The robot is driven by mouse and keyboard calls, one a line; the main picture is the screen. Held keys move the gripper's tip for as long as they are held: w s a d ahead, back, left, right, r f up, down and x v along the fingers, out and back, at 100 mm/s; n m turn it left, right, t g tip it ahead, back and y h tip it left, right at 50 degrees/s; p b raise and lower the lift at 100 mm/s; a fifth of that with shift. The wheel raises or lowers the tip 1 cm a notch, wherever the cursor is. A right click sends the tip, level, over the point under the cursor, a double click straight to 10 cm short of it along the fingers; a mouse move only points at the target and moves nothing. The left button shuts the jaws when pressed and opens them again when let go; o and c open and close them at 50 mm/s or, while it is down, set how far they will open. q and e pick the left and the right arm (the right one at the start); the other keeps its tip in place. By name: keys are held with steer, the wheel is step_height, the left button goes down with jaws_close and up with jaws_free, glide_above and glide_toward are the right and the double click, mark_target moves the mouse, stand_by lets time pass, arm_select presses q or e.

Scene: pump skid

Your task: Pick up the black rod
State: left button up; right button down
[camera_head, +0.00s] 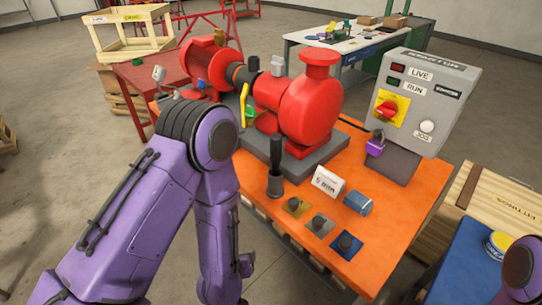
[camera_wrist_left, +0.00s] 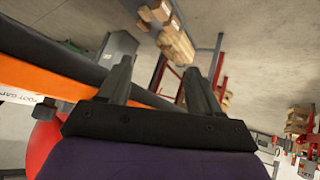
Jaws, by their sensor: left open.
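A black rod (camera_head: 276,152) stands upright in a dark cup-like holder (camera_head: 275,185) on the orange bench top (camera_head: 385,235), in front of the red pump. My left arm comes in from the left in the head view, bends at its elbow left of the rod and runs down beside the bench's front edge. My left gripper is not clearly visible there. In the left wrist view my left gripper (camera_wrist_left: 160,85) is open, with nothing seen between its fingers. A dark bar crosses the upper left there; I cannot tell what it is. My right gripper is not in view.
The red pump (camera_head: 312,105) stands behind the rod. A grey starter box (camera_head: 425,95) is at the right. A wooden crate (camera_head: 490,205) is beyond.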

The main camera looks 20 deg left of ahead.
arm_select(q)
steer(key=w+d+r+t, duration=0.4)
steer(key=w+r, duration=0.4)
steer(key=r, duration=0.1)
steer(key=m+t+y+p, duration=0.1)
steer(key=m+t+y, duration=0.1)
steer(key=t+y, duration=0.25)
glide_toward(276, 157)
steer(key=x, duration=0.2)
steer(key=p+x, duration=0.3)
steer(key=x, duration=0.6)
steer(key=shift+w+a+p, duration=0.1)
steer(key=shift+w+p, duration=0.05)
steer(key=shift+p, duration=0.2)
steer(key=shift+w+f, duration=0.1)
steer(key=shift+w, duration=0.05)
steer(key=c, duration=0.6)
jaws_close()
